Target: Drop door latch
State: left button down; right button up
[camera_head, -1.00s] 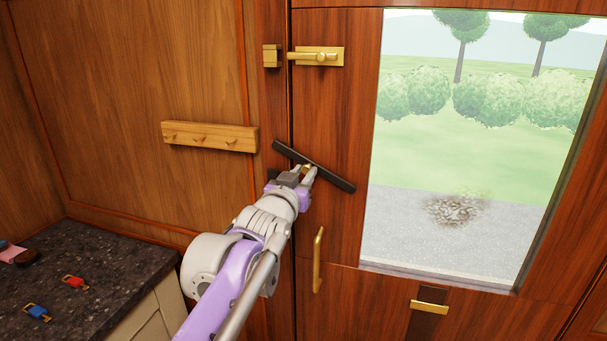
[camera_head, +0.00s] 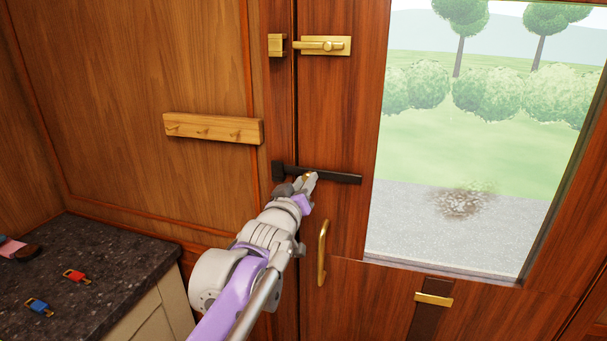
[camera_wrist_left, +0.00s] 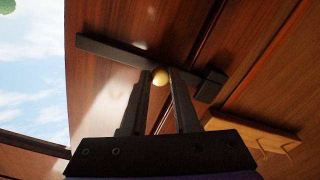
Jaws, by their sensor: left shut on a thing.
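The door latch is a dark bar (camera_head: 335,178) on the wooden door, lying about level. It also shows in the left wrist view (camera_wrist_left: 115,53). Its left end meets a dark catch (camera_head: 278,171) on the door post, which is at the right in the wrist view (camera_wrist_left: 210,87). I cannot tell how deep the bar sits in it. A small round brass knob (camera_wrist_left: 160,76) is on the bar. My left gripper (camera_head: 309,178) is shut on this knob, with its fingertips (camera_wrist_left: 160,80) on both sides. My right gripper is not in view.
A brass bolt (camera_head: 325,45) is above on the door, and a brass handle (camera_head: 322,252) is below. A wooden hook rail (camera_head: 212,128) is on the left wall. A dark counter (camera_head: 105,270) at lower left holds a red key (camera_head: 75,276) and a blue key (camera_head: 39,307).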

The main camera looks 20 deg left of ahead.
pick_arm(q)
jog(key=shift+f, duration=0.15)
jog(key=c, duration=0.7)
grip_release()
jog(key=shift+o, duration=0.2)
jog(key=shift+s, duration=0.1)
jog(key=s, duration=1)
jog(key=shift+s+a, duration=0.2)
jog(key=shift+s, duration=0.15)
